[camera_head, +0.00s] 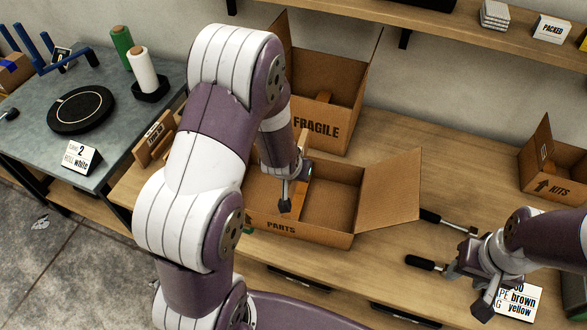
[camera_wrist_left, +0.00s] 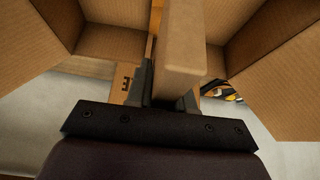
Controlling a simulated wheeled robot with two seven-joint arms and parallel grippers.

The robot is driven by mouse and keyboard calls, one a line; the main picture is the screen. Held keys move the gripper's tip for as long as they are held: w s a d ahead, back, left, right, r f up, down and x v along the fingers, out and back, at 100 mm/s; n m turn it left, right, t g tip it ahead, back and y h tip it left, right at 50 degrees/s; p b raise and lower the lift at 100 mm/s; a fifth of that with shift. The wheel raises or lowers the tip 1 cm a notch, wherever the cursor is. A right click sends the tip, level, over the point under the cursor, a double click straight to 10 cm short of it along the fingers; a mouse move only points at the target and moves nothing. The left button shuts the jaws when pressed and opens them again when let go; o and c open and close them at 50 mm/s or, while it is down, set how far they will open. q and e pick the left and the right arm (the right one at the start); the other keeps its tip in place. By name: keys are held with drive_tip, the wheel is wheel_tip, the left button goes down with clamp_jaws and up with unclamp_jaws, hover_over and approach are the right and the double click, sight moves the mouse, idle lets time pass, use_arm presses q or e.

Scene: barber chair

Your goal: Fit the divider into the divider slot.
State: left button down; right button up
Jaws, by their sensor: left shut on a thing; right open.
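My left gripper reaches down over the open cardboard box marked PARTS (camera_head: 342,242) and is shut on the divider, a flat tan panel (camera_wrist_left: 183,40) that stands up between the fingers in the left wrist view. In the head view my left arm and gripper (camera_head: 285,203) cover much of the divider and the box's left part. The divider slot cannot be made out, and I cannot tell whether the divider touches the box. My right gripper (camera_head: 425,239) is open and empty, right of the box above the table.
A box marked FRAGILE (camera_head: 326,127) stands behind the PARTS box. A KITS box (camera_head: 556,190) is at the far right. A card (camera_head: 517,300) lies near my right gripper. A side table (camera_head: 120,150) at left holds spools and a black disc. A shelf runs above.

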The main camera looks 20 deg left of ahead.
use_arm(q)
wheel_tip(320, 180, down, 3)
drive_tip(key=shift+f+b, duration=0.2)
drive_tip(key=shift+b, duration=0.8)
use_arm(e)
wheel_tip(320, 180, down, 3)
drive_tip(key=shift+r, duration=0.1)
use_arm(q)
drive_tip(key=shift+p, duration=0.35)
use_arm(e)
drive_tip(key=shift+r, duration=0.3)
use_arm(q)
drive_tip(key=shift+f+b, duration=3.7)
drive_tip(key=shift+f, duration=0.95)
use_arm(e)
wheel_tip(320, 180, down, 7)
drive_tip(key=shift+f, duration=0.15)
use_arm(q)
drive_tip(key=c, duration=0.9)
unclamp_jaws()
drive_tip(key=p+v, duration=0.2)
drive_tip(key=v, duration=1)
drive_tip(key=shift+s+r+p, duration=0.15)
drive_tip(key=shift+r+p, duration=0.15)
drive_tip(key=shift+r, duration=0.05)
use_arm(e)
wheel_tip(320, 180, up, 2)
drive_tip(key=shift+r, duration=0.25)
